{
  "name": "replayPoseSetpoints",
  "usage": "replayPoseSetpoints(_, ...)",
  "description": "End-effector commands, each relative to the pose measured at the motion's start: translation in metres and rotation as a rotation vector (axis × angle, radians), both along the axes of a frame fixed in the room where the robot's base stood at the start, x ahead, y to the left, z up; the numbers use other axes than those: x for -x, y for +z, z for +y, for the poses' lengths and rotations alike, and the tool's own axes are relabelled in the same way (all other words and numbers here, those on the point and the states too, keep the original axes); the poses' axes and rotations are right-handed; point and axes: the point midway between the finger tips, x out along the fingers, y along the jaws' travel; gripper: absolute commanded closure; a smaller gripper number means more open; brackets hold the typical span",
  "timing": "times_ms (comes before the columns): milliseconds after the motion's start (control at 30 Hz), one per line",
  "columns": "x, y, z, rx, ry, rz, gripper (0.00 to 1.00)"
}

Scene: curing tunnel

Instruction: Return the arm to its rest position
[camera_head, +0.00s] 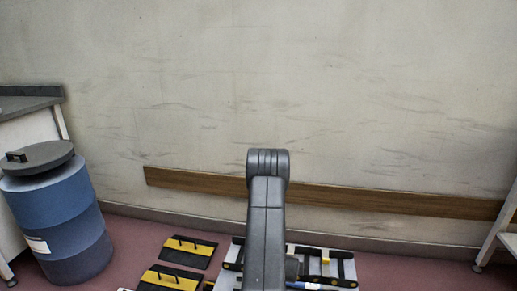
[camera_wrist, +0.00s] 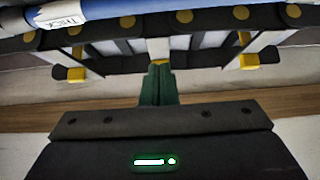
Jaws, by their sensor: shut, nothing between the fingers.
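My gripper (camera_wrist: 160,68) shows in the wrist view as two dark green fingers pressed together, with nothing between them. Its dark body with a lit green indicator fills the bottom of that view. In the head view my arm rises in the middle and hides what is straight behind it; the gripper cannot be made out there. Beyond the fingertips in the wrist view is a black frame (camera_wrist: 110,62) with yellow parts and pale panels. A blue tube-like thing with a white label (camera_wrist: 62,14) crosses the top of the wrist view.
In the head view, a black rack with yellow parts (camera_head: 345,268) stands low behind my arm. Black-and-yellow plates (camera_head: 188,251) lie on the reddish floor. A blue drum (camera_head: 62,222) stands left beside a bench. A wooden rail (camera_head: 400,200) runs along the wall. A table edge is at right.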

Motion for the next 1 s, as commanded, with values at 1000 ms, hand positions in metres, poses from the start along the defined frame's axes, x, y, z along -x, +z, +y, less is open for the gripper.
replayPoseSetpoints(1000, -0.06, -0.018, -0.006, 0.002, -0.005, -0.001, 1.0)
